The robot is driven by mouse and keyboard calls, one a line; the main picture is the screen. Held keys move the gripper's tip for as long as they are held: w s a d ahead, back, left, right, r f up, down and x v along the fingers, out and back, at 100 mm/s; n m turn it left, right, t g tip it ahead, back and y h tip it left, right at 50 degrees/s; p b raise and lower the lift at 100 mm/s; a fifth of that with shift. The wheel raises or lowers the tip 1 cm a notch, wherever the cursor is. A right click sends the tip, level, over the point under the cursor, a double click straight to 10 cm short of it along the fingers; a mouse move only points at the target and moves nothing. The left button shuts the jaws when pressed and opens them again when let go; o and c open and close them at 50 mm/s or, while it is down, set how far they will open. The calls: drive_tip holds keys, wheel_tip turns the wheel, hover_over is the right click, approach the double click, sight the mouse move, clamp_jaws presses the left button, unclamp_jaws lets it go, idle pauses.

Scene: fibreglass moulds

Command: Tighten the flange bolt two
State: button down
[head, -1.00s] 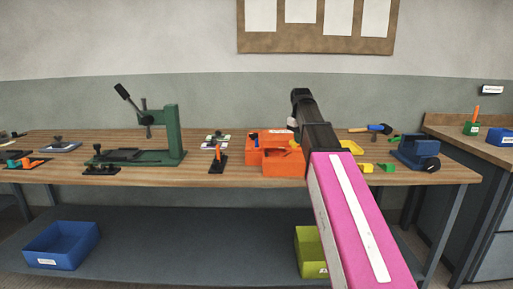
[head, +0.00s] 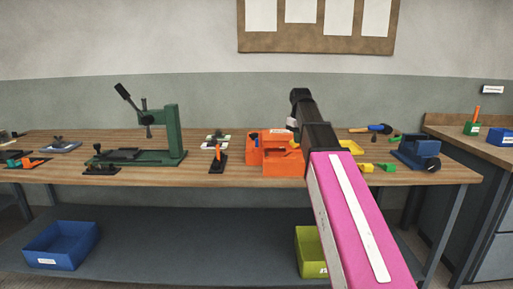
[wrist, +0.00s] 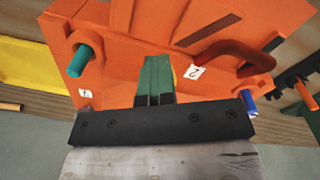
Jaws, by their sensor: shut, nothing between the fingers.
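The orange mould (head: 283,168) stands on the bench, partly behind my arm. In the wrist view its orange body (wrist: 130,40) fills the upper picture. A tag marked 2 (wrist: 194,72) sits beside a bent, dark red-brown handle (wrist: 235,52). Another small tag (wrist: 85,93) lies below a teal peg (wrist: 78,60) at the left. A blue peg end (wrist: 248,101) shows at the lower right. Which part is flange bolt two is not certain; tag 2 is nearest the bent handle. My gripper (wrist: 157,65) has its green fingers together and empty, left of tag 2, in front of the orange body. Contact cannot be told.
A green press (head: 165,135) stands left on the wooden bench (head: 220,178). A blue vice-like tool (head: 417,152) and a blue-handled hammer (head: 375,128) are right. A yellow part (wrist: 30,65) lies beside the mould. Blue (head: 62,245) and green (head: 308,250) bins sit on the shelf below.

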drive_tip(key=shift+s+a+f+g, duration=0.15)
drive_tip(key=shift+s+a+g, duration=0.1)
drive_tip(key=shift+s, duration=0.3)
drive_tip(key=shift+s+a+f+g, duration=0.15)
drive_tip(key=shift+s+a, duration=0.1)
drive_tip(key=shift+s, duration=0.3)
drive_tip(key=r, duration=0.3)
drive_tip(key=w+r, duration=0.1)
drive_tip(key=r, duration=0.1)
drive_tip(key=shift+d+r, duration=0.25)
drive_tip(key=shift+r, duration=0.05)
drive_tip(key=shift+w, duration=0.1)
